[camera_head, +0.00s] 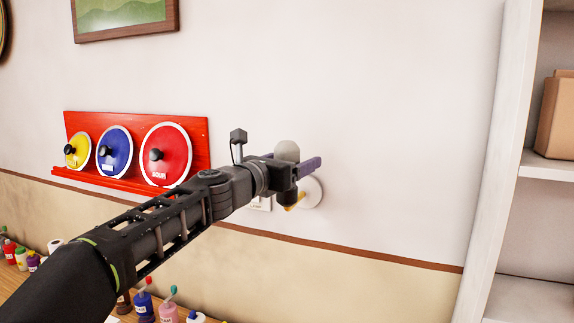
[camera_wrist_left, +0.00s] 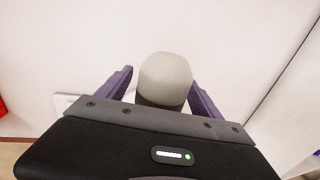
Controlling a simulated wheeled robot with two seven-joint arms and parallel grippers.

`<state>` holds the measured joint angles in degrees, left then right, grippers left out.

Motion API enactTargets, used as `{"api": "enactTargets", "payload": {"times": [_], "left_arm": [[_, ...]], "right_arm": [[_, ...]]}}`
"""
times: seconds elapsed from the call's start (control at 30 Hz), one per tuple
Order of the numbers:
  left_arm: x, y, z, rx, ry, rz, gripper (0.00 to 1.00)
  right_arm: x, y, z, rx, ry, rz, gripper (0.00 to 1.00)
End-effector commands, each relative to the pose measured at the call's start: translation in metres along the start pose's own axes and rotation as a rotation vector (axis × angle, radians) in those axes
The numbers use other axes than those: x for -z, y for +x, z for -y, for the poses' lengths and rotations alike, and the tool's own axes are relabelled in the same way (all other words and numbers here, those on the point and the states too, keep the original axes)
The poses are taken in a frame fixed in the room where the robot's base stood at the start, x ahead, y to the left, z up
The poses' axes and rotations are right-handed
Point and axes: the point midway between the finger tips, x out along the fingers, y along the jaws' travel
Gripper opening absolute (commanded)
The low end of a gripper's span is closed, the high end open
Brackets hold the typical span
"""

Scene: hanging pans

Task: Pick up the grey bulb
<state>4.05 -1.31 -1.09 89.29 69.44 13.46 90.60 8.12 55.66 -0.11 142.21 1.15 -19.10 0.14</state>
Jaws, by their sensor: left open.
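The grey bulb (camera_head: 287,150) is a pale, rounded dome pointing up from a dark socket in front of the wall. It also shows in the left wrist view (camera_wrist_left: 166,75), with the dark part below it. My left gripper (camera_head: 303,165) is at the bulb, its purple fingers open. In the left wrist view the fingers of my left gripper (camera_wrist_left: 160,82) stand on either side of the bulb, with a small gap visible on the left. Contact on the right is hard to tell. The bulb's lower part is hidden by my gripper. My right gripper is not in view.
A red rack (camera_head: 192,130) with several round lids hangs to the left. Small bottles (camera_head: 145,308) stand on a wooden surface below. A white shelf (camera_head: 508,150) is at the right.

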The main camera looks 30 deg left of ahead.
Motion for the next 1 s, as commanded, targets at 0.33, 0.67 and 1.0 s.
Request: {"api": "enactTargets", "payload": {"times": [0.33, 0.67, 1.0], "left_arm": [[-0.0001, -0.0002, -0.0001, 0.0, 0.0, 0.0, 0.61], [-0.0001, -0.0002, -0.0001, 0.0, 0.0, 0.0, 0.34], [-0.0004, -0.0003, -0.0001, 0.0, 0.0, 0.001, 0.08]], "right_arm": [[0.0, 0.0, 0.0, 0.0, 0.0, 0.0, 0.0], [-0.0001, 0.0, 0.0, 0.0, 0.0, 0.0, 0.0], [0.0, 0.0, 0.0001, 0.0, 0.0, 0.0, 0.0]]}}
